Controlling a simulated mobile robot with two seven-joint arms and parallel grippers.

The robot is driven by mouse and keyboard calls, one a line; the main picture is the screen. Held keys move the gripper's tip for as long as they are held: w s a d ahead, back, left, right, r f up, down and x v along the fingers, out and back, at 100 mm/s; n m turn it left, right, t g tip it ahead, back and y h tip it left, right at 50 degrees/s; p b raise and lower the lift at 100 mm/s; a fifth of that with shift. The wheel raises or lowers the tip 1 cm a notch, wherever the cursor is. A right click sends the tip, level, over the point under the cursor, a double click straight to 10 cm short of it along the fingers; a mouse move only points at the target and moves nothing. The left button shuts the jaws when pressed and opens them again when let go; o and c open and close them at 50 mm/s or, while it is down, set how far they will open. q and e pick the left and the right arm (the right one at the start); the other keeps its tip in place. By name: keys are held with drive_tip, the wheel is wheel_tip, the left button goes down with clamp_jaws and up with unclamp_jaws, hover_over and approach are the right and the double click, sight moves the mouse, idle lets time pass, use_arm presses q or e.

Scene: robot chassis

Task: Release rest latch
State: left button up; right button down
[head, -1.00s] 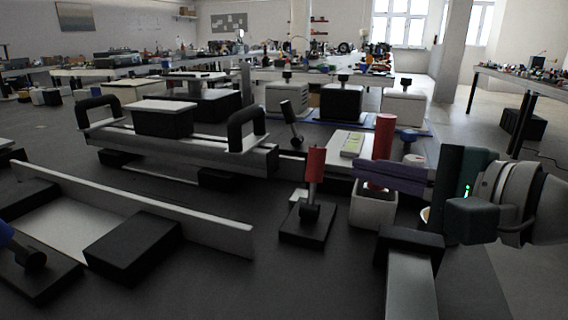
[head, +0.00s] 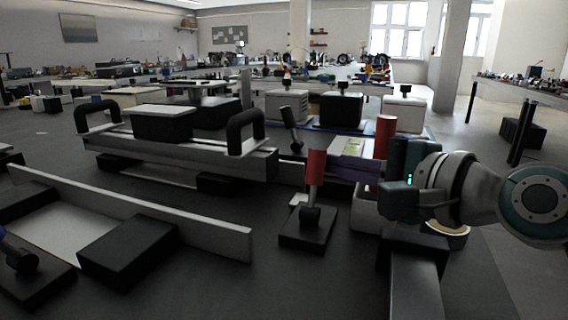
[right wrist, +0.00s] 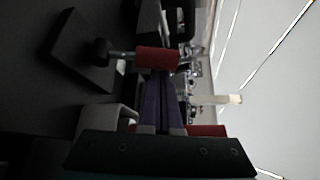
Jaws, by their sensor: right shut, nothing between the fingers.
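A latch lever with a red grip (head: 315,167) stands nearly upright on a black base (head: 308,228) in the middle of the head view. In the right wrist view its red grip (right wrist: 158,59) lies just ahead of my fingertips. My right gripper (head: 332,167) has purple fingers, shut together and empty. Their tips are right beside the red grip, to its right in the head view; I cannot tell whether they touch it. The closed fingers also show in the right wrist view (right wrist: 159,78). My left gripper is not in view.
A red cylinder (head: 385,137) stands behind my right gripper, close to the fingers. A long grey rail assembly with black handles (head: 246,130) lies behind and left. A low light wall (head: 140,212) runs at front left. Dark floor between them is clear.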

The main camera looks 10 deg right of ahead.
sight(320, 161)
drive_tip(key=shift+s+a+r+n+t+b, duration=0.1)
drive_tip(key=shift+s+a+n+t+b, duration=0.1)
drive_tip(key=shift+s+n+t+b, duration=0.3)
drive_tip(key=shift+s+a+n+t+y+b, duration=0.15)
drive_tip(key=shift+s+a+n+t+b, duration=0.15)
drive_tip(key=shift+n+b, duration=0.3)
drive_tip(key=shift+s+a+n+t+y+b, duration=0.2)
drive_tip(key=shift+s+n+t+b, duration=0.1)
drive_tip(key=shift+n+b, duration=0.3)
drive_tip(key=shift+s+a+r+n, duration=0.1)
drive_tip(key=shift+s+n, duration=0.05)
drive_tip(key=shift+n, duration=0.15)
drive_tip(key=shift+s+a+r+t, duration=0.1)
drive_tip(key=shift+s+r+t, duration=0.05)
drive_tip(key=shift+t, duration=0.15)
drive_tip(key=shift+s+a+p, duration=0.3)
drive_tip(key=shift+s+p, duration=0.05)
drive_tip(key=shift+p, duration=0.05)
drive_tip(key=shift+s+a, duration=0.1)
drive_tip(key=shift+s, duration=0.05)
